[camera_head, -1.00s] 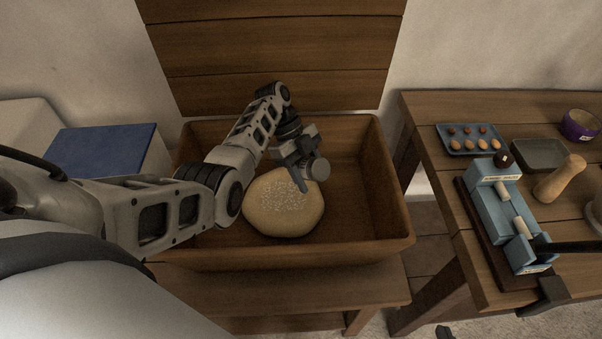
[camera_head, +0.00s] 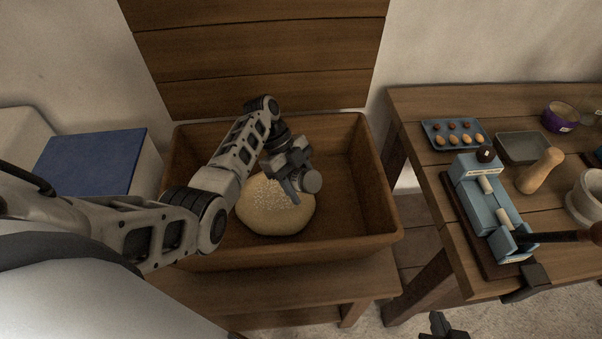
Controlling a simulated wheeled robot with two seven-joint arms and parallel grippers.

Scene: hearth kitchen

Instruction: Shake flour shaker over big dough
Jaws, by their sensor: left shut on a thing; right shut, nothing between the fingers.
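The big dough (camera_head: 275,216) is a round pale loaf in the wooden trough (camera_head: 345,250). White flour specks cover the middle of its top. My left gripper (camera_head: 291,186) is shut on the flour shaker (camera_head: 312,182), a small grey cylinder. It holds the shaker tilted above the right back part of the dough. The gripper and arm hide part of the dough's back edge. My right gripper (camera_head: 440,326) shows only as dark fingertips at the bottom edge, shut and empty, low by the right table.
The right table (camera_head: 425,106) holds an egg tray (camera_head: 455,133), a grey pan (camera_head: 522,148), a blue device (camera_head: 486,203), a wooden peg-like piece (camera_head: 540,171), a mortar (camera_head: 586,197) and a purple bowl (camera_head: 560,116). A blue-topped box (camera_head: 92,161) stands left. The trough's right side is clear.

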